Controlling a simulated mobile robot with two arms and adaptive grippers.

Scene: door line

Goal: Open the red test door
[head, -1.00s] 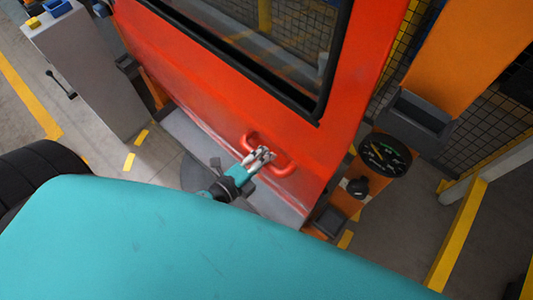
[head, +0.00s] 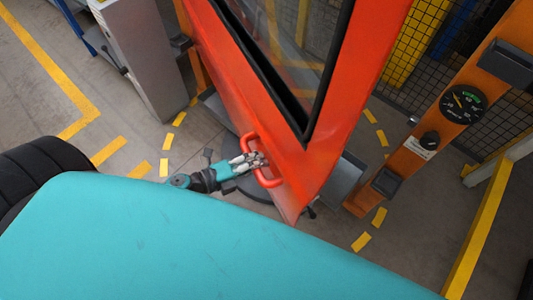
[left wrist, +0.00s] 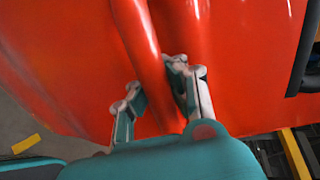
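The red test door (head: 225,65) has a dark-framed window and stands swung away from the orange post at its right. Its red loop handle (head: 272,182) is low near the door's free edge. My left gripper (head: 260,160) is at this handle. In the left wrist view, the handle bar (left wrist: 142,40) runs between the two fingers of my left gripper (left wrist: 155,92), with a finger close on each side. The door panel (left wrist: 235,60) fills most of that view. My right gripper is in neither view.
An orange post (head: 425,150) with a gauge (head: 463,104) and a black knob stands at the right. A grey cabinet (head: 145,60) stands at the upper left. A yellow rail (head: 480,230) is at the lower right. Yellow dashes mark the floor.

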